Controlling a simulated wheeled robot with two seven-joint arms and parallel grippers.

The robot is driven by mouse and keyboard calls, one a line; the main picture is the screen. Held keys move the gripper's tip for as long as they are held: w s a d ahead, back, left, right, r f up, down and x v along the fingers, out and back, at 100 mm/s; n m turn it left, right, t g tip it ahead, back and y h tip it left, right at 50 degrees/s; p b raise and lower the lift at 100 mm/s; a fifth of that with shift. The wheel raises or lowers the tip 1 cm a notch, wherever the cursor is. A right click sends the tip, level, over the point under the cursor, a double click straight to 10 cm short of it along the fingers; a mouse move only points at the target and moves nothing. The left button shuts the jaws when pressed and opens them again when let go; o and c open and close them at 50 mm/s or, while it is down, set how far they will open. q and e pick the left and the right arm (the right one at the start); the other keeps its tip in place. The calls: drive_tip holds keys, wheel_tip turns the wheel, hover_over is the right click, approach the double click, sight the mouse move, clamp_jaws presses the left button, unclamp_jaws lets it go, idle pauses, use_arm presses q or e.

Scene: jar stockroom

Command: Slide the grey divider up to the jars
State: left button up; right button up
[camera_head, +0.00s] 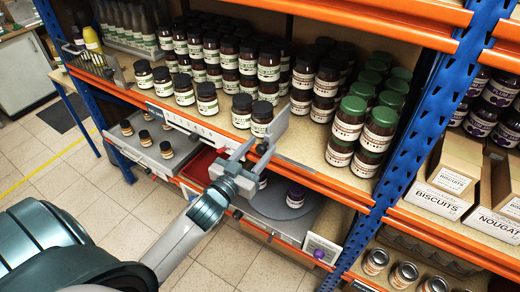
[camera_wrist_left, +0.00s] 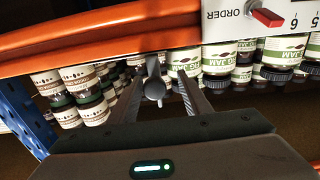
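The grey divider (camera_head: 279,127) stands upright on the middle shelf, its front end at the orange shelf edge. Dark-lidded jars (camera_head: 262,117) stand close on its left; whether they touch it is hidden. Green-lidded jars (camera_head: 349,117) stand further right, with bare board between. My left gripper (camera_head: 253,153) is at the divider's front end. In the left wrist view my left gripper (camera_wrist_left: 168,92) has its fingers apart, with a round grey knob (camera_wrist_left: 154,88) between them, nearer the left finger. I cannot tell whether either finger touches the knob. My right gripper is in neither view.
The orange shelf edge (camera_head: 330,187) runs just behind my gripper. A blue upright (camera_head: 412,130) stands to the right. Bare board (camera_head: 305,145) lies right of the divider.

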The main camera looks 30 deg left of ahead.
use_arm(q)
drive_tip(key=shift+d, duration=0.15)
drive_tip(key=shift+s, duration=0.15)
drive_tip(key=shift+s+f+b, duration=0.1)
drive_tip(key=shift+s+b, duration=0.2)
drive_tip(key=shift+s, duration=0.3)
drive_tip(key=s+b, duration=0.3)
drive_tip(key=s, duration=1.3)
drive_tip(key=shift+a, duration=0.4)
